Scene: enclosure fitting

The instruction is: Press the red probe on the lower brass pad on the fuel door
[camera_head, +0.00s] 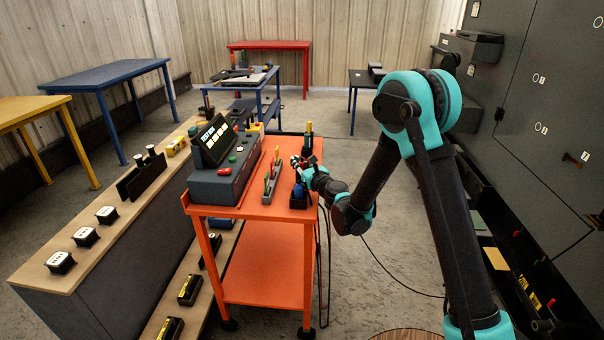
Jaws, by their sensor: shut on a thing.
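My gripper (299,164) is over the right edge of the orange cart, just above a small black holder (298,203). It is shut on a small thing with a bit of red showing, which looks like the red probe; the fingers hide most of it. A large dark grey cabinet (540,110) with numbered round labels stands at the right, well apart from my gripper. I cannot tell which of its panels is the fuel door, and the lower brass pad cannot be made out.
The orange cart (262,212) carries a grey console (215,187) with a screen and a rack of coloured tools (270,180). Dark cables hang at the cart's right side. A long bench (95,250) stands left. Open floor lies between cart and cabinet, partly behind my arm.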

